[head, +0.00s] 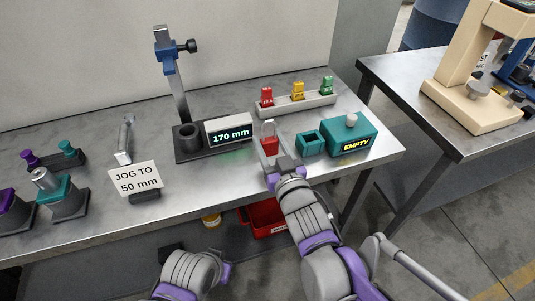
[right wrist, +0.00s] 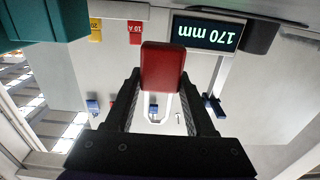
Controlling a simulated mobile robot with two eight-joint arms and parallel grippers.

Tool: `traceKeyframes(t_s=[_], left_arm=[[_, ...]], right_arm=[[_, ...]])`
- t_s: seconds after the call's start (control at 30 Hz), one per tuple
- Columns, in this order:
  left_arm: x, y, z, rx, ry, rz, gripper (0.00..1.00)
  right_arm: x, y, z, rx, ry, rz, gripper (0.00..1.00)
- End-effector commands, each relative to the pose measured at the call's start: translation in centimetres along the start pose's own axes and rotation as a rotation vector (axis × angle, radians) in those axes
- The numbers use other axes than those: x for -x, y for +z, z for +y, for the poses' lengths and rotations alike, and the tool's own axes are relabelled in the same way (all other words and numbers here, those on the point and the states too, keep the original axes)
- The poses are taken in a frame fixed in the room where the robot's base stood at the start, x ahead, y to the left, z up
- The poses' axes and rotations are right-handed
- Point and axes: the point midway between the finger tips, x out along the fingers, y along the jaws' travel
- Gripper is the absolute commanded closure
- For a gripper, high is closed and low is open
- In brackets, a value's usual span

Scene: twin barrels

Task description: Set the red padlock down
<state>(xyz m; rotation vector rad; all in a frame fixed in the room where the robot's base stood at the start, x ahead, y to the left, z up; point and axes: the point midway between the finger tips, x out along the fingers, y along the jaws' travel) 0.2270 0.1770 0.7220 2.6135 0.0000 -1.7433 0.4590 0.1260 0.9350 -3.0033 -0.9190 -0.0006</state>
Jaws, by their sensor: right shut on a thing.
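The red padlock (head: 270,146) has a pale shackle and shows upright in the head view, over the bench (head: 235,180) in front of the 170 mm display. My right gripper (head: 273,161) is shut on it. In the right wrist view the padlock's red body (right wrist: 163,66) sits between the two dark fingers of the right gripper (right wrist: 162,84). I cannot tell whether the padlock touches the bench top. Part of my left arm shows at the bottom of the head view, but its gripper does not show clearly.
Right of the padlock stand a small open teal box (head: 310,143) and a teal box marked EMPTY (head: 350,137). Behind is a pale rack (head: 297,104) with red, yellow and green tags. The display (head: 229,129) and a JOG TO 50 mm sign (head: 136,179) stand left.

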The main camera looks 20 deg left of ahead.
Motion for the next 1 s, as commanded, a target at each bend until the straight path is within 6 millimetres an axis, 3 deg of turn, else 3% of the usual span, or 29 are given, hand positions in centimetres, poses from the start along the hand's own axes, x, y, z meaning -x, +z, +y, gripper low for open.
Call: traceKeyframes(t_s=[0.3,0.67,0.7,0.87,1.0], left_arm=[[-1.6,0.5,0.0,0.0,0.0,-0.005,1.0],[-1.7,0.5,0.0,0.0,0.0,-0.006,1.0],[-1.8,0.5,0.0,0.0,0.0,-0.006,1.0],[-1.7,0.5,0.0,0.0,0.0,-0.006,1.0],[-1.7,0.5,0.0,0.0,0.0,-0.006,1.0]], right_arm=[[0.0,3.8,0.0,0.0,0.0,0.0,0.94],[0.0,4.1,0.0,0.0,0.0,0.001,0.94],[0.0,4.2,0.0,0.0,0.0,0.0,0.44],[0.0,4.1,0.0,0.0,0.0,0.0,0.15],[0.0,4.0,0.0,0.0,0.0,0.0,0.15]])
